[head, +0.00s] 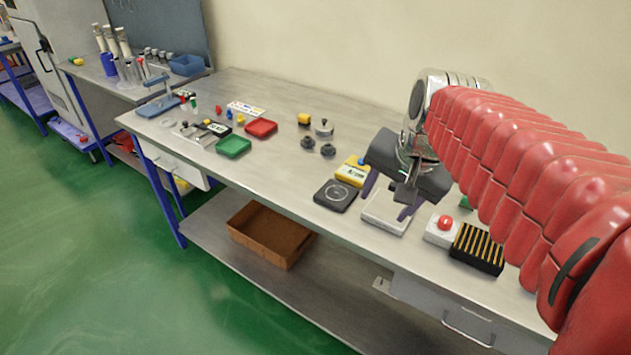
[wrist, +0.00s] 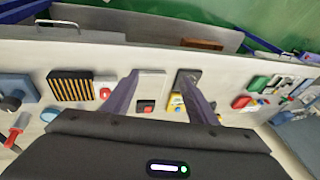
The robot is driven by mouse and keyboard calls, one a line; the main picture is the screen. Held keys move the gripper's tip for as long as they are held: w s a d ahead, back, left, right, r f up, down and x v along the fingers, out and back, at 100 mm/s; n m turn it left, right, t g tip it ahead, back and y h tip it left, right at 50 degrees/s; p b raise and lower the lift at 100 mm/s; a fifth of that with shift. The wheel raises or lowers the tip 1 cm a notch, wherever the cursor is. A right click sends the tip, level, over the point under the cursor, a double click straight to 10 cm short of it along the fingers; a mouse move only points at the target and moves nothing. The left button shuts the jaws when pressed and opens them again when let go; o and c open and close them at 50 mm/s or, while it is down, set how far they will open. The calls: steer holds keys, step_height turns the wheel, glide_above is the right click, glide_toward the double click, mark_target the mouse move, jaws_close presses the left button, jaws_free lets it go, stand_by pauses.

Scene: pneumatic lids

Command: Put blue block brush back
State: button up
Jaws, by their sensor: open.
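I cannot pick out a brush with certainty in either view. In the wrist view a blue block (wrist: 17,88) with a dark round part on it lies at the far left, and a smaller blue piece (wrist: 48,115) lies beside it. My red arm hides that stretch of bench in the head view. My gripper (head: 390,197) is open and empty above a pale square plate (head: 384,220). In the wrist view its two fingers (wrist: 158,82) point down, spread apart over the same plate, with a small red-topped dark item (wrist: 146,106) near them.
Near the plate are a black scale-like pad (head: 336,195), a yellow device (head: 354,171), a red button box (head: 441,230) and a black-and-yellow slotted block (head: 477,248). Green (head: 233,146) and red (head: 261,128) trays lie farther left. The bench's front strip (head: 270,190) is clear.

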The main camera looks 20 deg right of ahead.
steer(key=s+a+f+n+t, duration=0.1)
steer(key=s+a+f+n, duration=0.3)
steer(key=s+a+n, duration=0.4)
steer(key=shift+s+a+n, duration=0.2)
steer(key=shift+a+n, duration=0.45)
steer(key=shift+n, duration=0.15)
steer(key=shift+c, duration=0.3)
